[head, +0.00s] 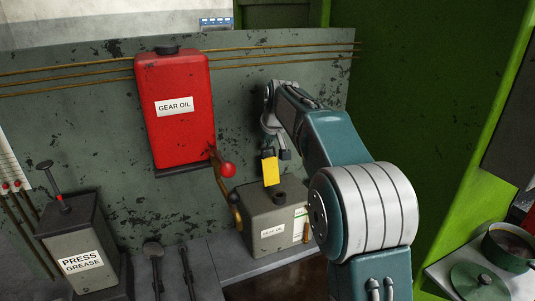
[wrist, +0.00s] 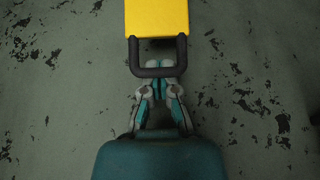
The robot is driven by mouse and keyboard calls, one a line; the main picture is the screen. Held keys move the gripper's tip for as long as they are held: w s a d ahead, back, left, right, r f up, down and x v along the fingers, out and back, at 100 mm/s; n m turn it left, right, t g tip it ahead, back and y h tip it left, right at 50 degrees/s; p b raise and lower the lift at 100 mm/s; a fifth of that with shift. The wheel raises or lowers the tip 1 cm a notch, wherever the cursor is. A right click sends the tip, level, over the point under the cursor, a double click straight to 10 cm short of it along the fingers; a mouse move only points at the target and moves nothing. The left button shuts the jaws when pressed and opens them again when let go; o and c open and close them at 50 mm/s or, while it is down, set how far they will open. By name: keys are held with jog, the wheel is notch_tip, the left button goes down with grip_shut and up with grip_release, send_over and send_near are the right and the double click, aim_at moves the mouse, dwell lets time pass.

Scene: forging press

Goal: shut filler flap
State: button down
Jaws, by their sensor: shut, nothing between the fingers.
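A yellow filler flap (head: 270,171) stands up above the grey gear oil box (head: 266,231), beside its dark filler neck (head: 281,195). A black loop handle is at the flap's top end. In the wrist view the flap (wrist: 157,18) is at the top, with its loop handle (wrist: 157,72) towards me. My gripper (wrist: 157,64) is shut and empty. Its fingertips overlap the loop's crossbar, which passes in front of them; I cannot tell whether they touch it. In the head view my gripper (head: 268,135) is just above the flap, partly hidden by my arm.
A red gear oil tank (head: 184,108) hangs on the grey wall panel, with a red-knobbed lever (head: 226,169) below it. A press grease can (head: 81,254) stands at the lower left. A dark green pot (head: 508,247) stands at the lower right.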

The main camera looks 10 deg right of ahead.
aim_at(270, 165)
jog(key=shift+s, duration=0.15)
jog(key=shift+s+d+f, duration=0.1)
jog(key=shift+s+d, duration=0.1)
jog(key=shift+s, duration=0.65)
jog(key=shift+s+d+r, duration=0.1)
jog(key=shift+s+d, duration=0.05)
jog(key=shift+s, duration=0.75)
jog(key=shift+s+d+f, duration=0.1)
jog(key=shift+s+d, duration=0.1)
jog(key=shift+s, duration=0.65)
notch_tip(270, 165, up, 7)
jog(key=s+f, duration=0.4)
jog(key=s, duration=0.8)
jog(key=s+f+m, duration=0.1)
jog(key=s+f, duration=0.3)
jog(key=s, duration=0.8)
jog(key=s+a+f+m+h, duration=0.1)
jog(key=s+f, duration=0.3)
jog(key=s, duration=0.8)
jog(key=shift+f, duration=0.2)
